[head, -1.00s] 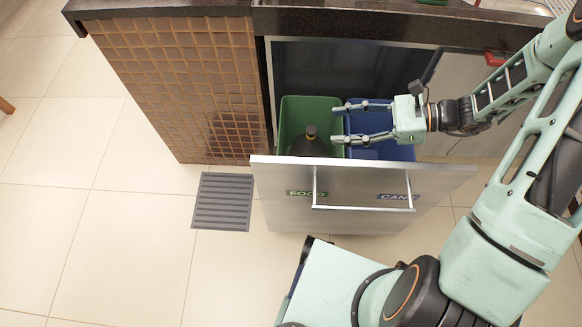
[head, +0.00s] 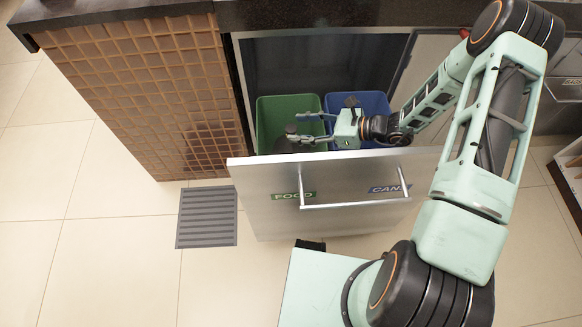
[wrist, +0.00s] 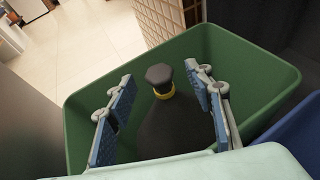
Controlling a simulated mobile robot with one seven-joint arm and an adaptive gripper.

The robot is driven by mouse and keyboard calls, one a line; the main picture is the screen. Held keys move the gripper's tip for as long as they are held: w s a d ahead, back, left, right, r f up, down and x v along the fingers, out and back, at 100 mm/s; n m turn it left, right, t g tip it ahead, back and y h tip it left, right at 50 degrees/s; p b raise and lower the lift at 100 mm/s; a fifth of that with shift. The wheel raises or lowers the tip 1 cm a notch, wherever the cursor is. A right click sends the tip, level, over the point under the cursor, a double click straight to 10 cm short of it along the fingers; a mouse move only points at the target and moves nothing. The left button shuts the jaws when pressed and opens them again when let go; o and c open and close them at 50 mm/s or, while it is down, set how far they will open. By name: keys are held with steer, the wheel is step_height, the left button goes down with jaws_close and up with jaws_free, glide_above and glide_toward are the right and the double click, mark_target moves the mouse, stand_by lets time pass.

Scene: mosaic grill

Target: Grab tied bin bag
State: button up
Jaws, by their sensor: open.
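The tied bin bag (wrist: 168,125) is black, with a yellow tie below a dark knotted top. It stands upright in the green bin (wrist: 255,60) in the wrist view. My gripper (wrist: 160,100) is open, with one finger on each side of the bag's neck and upper body. Gaps show between both finger pads and the neck. In the head view my gripper (head: 308,128) reaches in over the pulled-out drawer, and the bag (head: 287,145) shows only in part at the fingertips. The bag's lower part is hidden by the drawer front and my gripper.
The drawer front (head: 255,175) stands between my base and the bins, with a bar handle and FOOD and CANS labels. A blue bin (head: 372,102) sits right of the green one. A tiled cabinet side (head: 150,90) is at left. A grey floor grate (head: 207,215) lies on open floor.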

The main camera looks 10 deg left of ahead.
mark_target(291, 128)
steer(key=x, duration=0.3)
steer(key=shift+a+f+b, duration=0.25)
steer(key=shift+f+b, duration=0.05)
steer(key=shift+f, duration=0.15)
jaws_close()
steer(key=shift+r, duration=0.15)
